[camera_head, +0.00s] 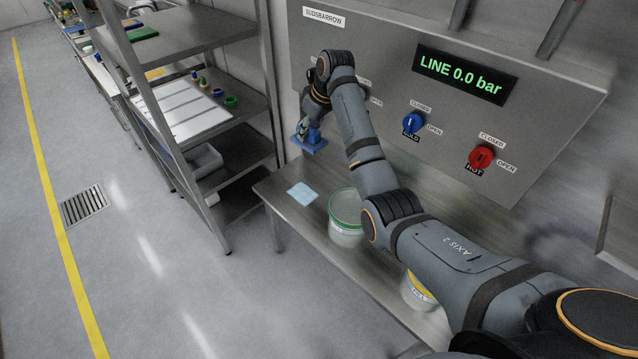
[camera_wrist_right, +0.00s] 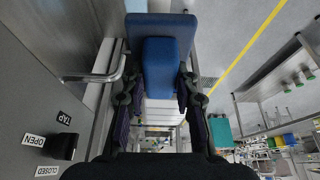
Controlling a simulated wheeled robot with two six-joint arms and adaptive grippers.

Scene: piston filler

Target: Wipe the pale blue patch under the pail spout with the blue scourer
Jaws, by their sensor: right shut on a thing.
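My right gripper (camera_head: 309,127) is shut on the blue scourer (camera_head: 312,143), in the air above the far left end of the steel bench. In the right wrist view, the scourer's blue grip block (camera_wrist_right: 160,65) sits between the two fingers, with a wider dark blue pad (camera_wrist_right: 160,28) beyond it. The pale blue patch (camera_head: 302,194) lies flat on the bench, below the scourer and apart from it. A curved steel pipe (camera_wrist_right: 100,75) shows left of the scourer in the wrist view; I cannot tell whether it is the spout. My left gripper is out of view.
A green-rimmed pail (camera_head: 346,233) stands right of the patch, and a yellow-marked pail (camera_head: 417,292) stands nearer, partly behind my arm. The control panel (camera_head: 450,125) with blue and red knobs rises behind. A steel shelf rack (camera_head: 195,38) stands left. Floor is clear at front left.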

